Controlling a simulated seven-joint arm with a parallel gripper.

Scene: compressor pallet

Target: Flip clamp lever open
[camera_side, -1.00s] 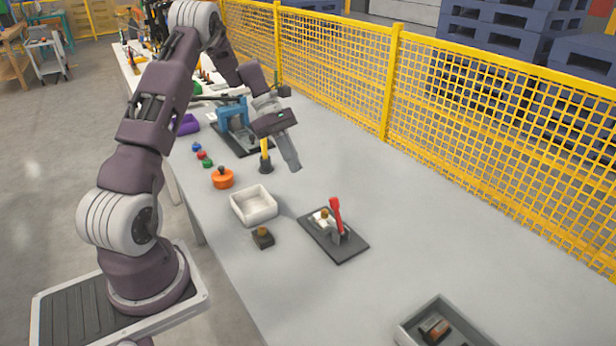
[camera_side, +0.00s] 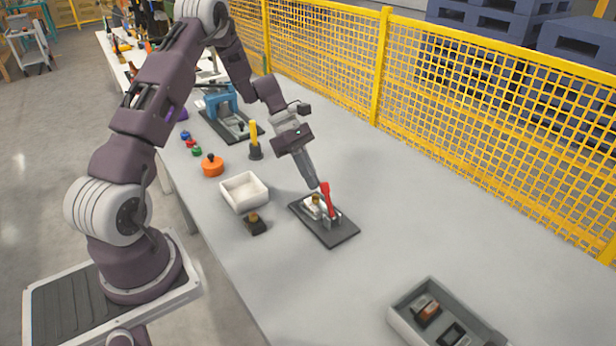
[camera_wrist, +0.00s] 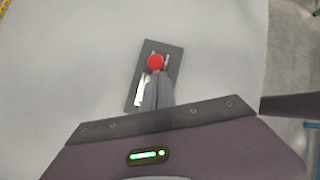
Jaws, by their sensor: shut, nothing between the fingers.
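The clamp has a red lever (camera_side: 326,199) that stands upright on a dark base plate (camera_side: 336,234). A pale block (camera_side: 311,206) sits under the clamp at the plate's far left part. My gripper (camera_side: 314,185) is shut and empty. Its tips are just left of the lever's top in the side view; whether they touch it I cannot tell. In the wrist view the lever's round red end (camera_wrist: 155,62) shows from above, just ahead of the closed fingers (camera_wrist: 157,92). The fingers hide part of the plate (camera_wrist: 135,92) and the clamp body.
A white tray (camera_side: 244,203) and a small dark block with a brass top (camera_side: 255,224) stand left of the clamp. An orange knob (camera_side: 212,166) and a yellow-handled tool (camera_side: 254,136) stand behind. A grey bin (camera_side: 404,322) is at front right. The table right of the clamp is clear.

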